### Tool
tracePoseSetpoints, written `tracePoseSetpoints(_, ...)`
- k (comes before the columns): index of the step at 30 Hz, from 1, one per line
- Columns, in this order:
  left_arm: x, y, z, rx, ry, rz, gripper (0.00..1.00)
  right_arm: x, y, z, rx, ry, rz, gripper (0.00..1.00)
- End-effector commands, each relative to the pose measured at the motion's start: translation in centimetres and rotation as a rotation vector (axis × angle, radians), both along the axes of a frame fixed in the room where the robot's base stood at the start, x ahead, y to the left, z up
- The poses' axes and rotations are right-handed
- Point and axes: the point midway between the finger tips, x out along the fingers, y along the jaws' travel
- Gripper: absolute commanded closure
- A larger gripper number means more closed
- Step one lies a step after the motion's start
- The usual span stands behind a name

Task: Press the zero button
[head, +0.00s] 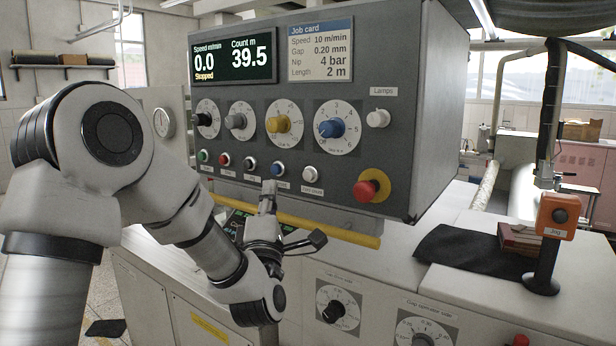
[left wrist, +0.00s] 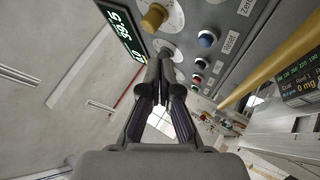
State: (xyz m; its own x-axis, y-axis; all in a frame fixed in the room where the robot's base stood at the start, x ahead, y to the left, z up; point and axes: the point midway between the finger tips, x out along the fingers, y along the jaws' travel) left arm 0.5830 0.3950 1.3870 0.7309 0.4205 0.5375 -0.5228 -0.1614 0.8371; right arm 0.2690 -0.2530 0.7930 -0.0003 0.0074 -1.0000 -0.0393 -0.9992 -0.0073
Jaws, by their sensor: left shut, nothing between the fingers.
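The control panel (head: 295,90) carries a row of small push buttons along its lower front. The white button (head: 309,174) is at the right end of the row; its label is too small to read in the head view. In the left wrist view, a label reading "Zero" (left wrist: 245,8) is at the top edge, past the blue button (left wrist: 207,39) and its "Reset" label. My left gripper (head: 268,188) is shut and empty, pointing up just below the black and blue buttons, left of the white one. Its closed fingertips show in the left wrist view (left wrist: 166,58). Contact with the panel cannot be told.
The display (head: 235,60) reads 0.0 m/min, Stopped, count 39.5. Several knobs sit above the buttons. A red emergency stop (head: 367,190) is at the lower right. A yellow bar (head: 330,229) runs below the panel. An orange jog box (head: 557,215) stands far right.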

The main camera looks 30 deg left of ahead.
Motion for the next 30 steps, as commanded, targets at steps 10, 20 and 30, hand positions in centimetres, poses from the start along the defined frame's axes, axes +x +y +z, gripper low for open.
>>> tracePoseSetpoints(10, 1.3, -0.1, 0.2, 0.004, 0.003, 0.000, 1.00, 0.0, 0.0, 0.8, 0.000, 0.000, 0.000, 0.60)
tracePoseSetpoints(20, 6.1, -0.6, 0.3, 0.002, 0.002, -0.001, 1.00, 0.0, 0.0, 3.0, 0.000, 0.000, 0.000, 0.60)
tracePoseSetpoints(30, 8.8, -0.7, -0.1, 0.001, 0.001, 0.000, 1.00, 0.0, 0.0, 1.9, 0.000, 0.000, 0.000, 0.60)
